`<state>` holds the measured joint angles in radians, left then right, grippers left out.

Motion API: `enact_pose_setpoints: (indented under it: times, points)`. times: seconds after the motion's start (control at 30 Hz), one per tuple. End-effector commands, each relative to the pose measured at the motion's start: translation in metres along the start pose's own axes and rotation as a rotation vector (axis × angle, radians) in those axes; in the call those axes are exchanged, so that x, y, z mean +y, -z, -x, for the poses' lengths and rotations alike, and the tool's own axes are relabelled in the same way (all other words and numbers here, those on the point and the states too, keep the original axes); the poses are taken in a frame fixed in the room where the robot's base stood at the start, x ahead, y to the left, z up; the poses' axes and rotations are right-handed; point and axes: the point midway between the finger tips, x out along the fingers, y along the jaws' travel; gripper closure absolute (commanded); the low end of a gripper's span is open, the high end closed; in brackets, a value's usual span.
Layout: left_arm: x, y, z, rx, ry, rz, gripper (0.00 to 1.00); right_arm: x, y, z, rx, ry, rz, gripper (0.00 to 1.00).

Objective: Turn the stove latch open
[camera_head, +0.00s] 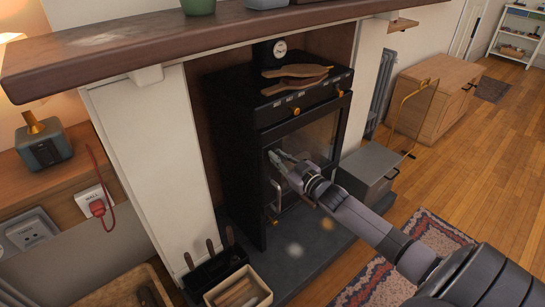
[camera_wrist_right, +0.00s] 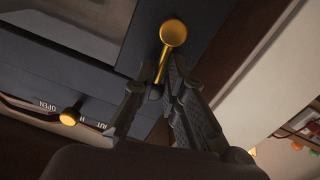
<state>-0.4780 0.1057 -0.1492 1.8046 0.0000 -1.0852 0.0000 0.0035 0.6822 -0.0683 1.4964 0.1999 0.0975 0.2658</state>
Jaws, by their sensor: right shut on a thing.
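The black stove (camera_head: 235,130) stands in the fireplace, with a glass door on its front. My right gripper (camera_head: 276,158) is at the left part of the stove door. In the right wrist view my right gripper (camera_wrist_right: 160,82) is shut on the stem of the brass stove latch (camera_wrist_right: 173,33), whose round knob sticks out past the fingertips. In the head view the gripper hides the held part. The door looks closed. My left gripper is not in view.
A brass knob (camera_wrist_right: 70,116) beside OPEN lettering shows in the wrist view. A metal box (camera_head: 368,162) stands right of the stove. A kindling box (camera_head: 238,290) is in front at left. The mantel (camera_head: 150,45) overhangs the stove.

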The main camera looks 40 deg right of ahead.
Motion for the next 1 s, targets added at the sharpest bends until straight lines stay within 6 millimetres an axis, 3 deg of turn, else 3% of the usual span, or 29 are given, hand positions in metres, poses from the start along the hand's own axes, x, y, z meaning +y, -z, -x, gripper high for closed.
enact_pose_setpoints:
  times: [0.2,0.43,0.67,1.0]
  points:
    - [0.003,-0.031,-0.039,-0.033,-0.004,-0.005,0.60,0.012,0.002,0.000,-0.004,0.006,-0.181,1.00]
    - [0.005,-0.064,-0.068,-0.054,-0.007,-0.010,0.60,0.017,0.000,0.000,-0.007,0.010,-0.399,1.00]
    - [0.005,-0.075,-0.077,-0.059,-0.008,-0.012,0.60,0.021,-0.006,0.000,-0.012,0.014,-0.593,1.00]
    - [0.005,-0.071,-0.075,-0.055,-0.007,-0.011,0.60,0.026,-0.012,-0.001,-0.016,0.017,-0.782,1.00]
